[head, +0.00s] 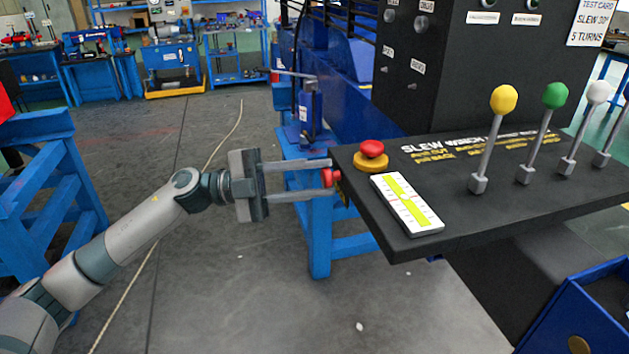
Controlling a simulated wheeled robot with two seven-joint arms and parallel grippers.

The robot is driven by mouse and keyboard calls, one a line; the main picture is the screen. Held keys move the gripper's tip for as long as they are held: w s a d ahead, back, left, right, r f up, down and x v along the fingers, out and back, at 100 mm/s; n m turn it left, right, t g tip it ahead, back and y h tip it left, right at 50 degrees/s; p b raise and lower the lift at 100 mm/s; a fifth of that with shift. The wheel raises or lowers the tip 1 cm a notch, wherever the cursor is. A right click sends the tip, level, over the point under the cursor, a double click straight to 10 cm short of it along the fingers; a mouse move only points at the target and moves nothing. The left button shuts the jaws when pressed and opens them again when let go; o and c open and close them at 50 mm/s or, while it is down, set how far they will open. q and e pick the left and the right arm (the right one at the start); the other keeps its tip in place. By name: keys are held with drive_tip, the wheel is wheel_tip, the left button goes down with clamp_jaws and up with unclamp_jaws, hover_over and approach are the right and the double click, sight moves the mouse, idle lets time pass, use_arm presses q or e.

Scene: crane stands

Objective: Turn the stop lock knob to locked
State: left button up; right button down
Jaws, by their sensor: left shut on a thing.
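A small red knob (327,178) sticks out from the left side edge of the black control panel (360,200) in the head view. It appears to be the stop lock knob. My left gripper (330,178) comes in from the left, level with the knob, and is shut on it, one finger above and one below. Any lock marking on the knob is too small to read. A red mushroom button (372,149) on a yellow base sits on top of the panel, just right of the gripper. My right gripper is not in view.
A white and yellow-green level card (406,204) lies on the panel. Levers with yellow (504,98), green (555,95) and white (598,92) balls stand to its right. A blue stand (318,240) is behind the gripper.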

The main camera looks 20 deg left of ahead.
use_arm(q)
drive_tip(key=m+g+y, duration=0.1)
drive_tip(key=m, duration=0.3)
drive_tip(key=shift+r, duration=0.2)
drive_tip(key=shift+m+y, duration=0.4)
drive_tip(key=shift+m, duration=0.2)
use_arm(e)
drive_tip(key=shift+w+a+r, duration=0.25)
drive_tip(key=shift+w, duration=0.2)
use_arm(q)
drive_tip(key=o, duration=1)
drive_tip(key=shift+o, duration=0.2)
drive_tip(key=shift+a, duration=0.15)
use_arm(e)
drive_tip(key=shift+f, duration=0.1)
